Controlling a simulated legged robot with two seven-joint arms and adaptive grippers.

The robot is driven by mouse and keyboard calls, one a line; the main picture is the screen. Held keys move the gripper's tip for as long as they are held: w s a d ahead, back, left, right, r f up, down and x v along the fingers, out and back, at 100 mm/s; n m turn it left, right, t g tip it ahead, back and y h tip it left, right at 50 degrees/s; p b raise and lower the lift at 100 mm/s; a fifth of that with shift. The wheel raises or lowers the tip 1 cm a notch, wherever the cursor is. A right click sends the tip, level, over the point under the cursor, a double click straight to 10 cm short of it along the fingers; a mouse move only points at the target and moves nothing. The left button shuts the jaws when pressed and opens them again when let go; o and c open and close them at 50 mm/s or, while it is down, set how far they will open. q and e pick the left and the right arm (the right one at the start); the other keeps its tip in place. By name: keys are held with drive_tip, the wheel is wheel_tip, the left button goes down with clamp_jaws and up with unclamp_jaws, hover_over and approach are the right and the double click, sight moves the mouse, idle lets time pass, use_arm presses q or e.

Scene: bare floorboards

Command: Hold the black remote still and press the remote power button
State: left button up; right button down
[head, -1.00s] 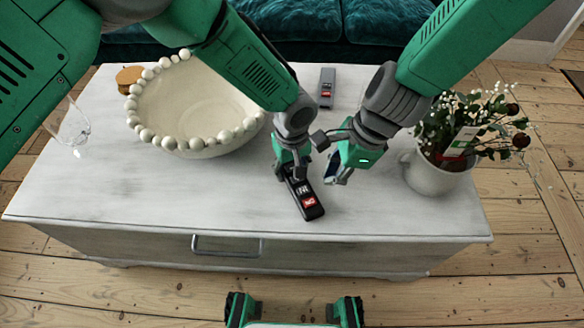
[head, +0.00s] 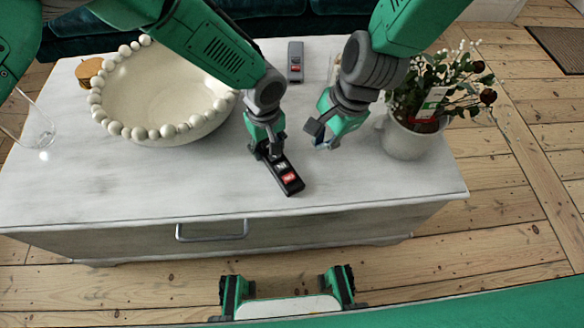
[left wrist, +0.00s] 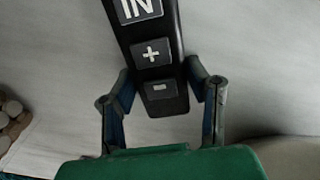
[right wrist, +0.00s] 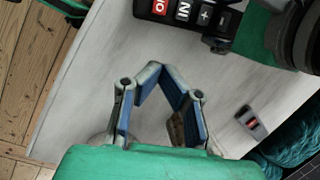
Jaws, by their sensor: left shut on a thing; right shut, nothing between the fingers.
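The black remote (head: 292,188) lies on the white table near its front middle, with a red button (head: 288,177) toward its near end. My left gripper (head: 268,150) is shut on the remote's far end; in the left wrist view the fingers straddle the remote (left wrist: 152,75) beside its plus and minus buttons. My right gripper (head: 325,140) is shut and empty, to the right of the remote and apart from it. In the right wrist view its fingertips (right wrist: 158,68) meet below the remote's red button (right wrist: 161,9) in the picture.
A cream bowl with a beaded rim (head: 170,130) stands left of my left gripper. A grey remote (head: 295,62) lies at the back. A potted plant (head: 408,140) stands right of my right gripper. A clear glass (head: 38,130) is at the left. The table's front is bare.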

drive_tip(key=w+d+r+n+t+y, duration=0.1)
drive_tip(key=w+d+n+t, duration=0.3)
drive_tip(key=n, duration=1.1)
drive_tip(key=s+a+r+n+g+y, duration=0.2)
drive_tip(key=s+n, duration=0.4)
drive_tip(key=n, duration=0.9)
drive_tip(key=r+g+y, duration=0.1)
drive_tip(key=g+y, duration=0.1)
drive_tip(key=shift+s+a+n+g+y, duration=0.25)
drive_tip(key=shift+s+n+g+y, duration=0.05)
drive_tip(key=shift+s+y, duration=0.1)
drive_tip(key=shift+f, duration=0.1)
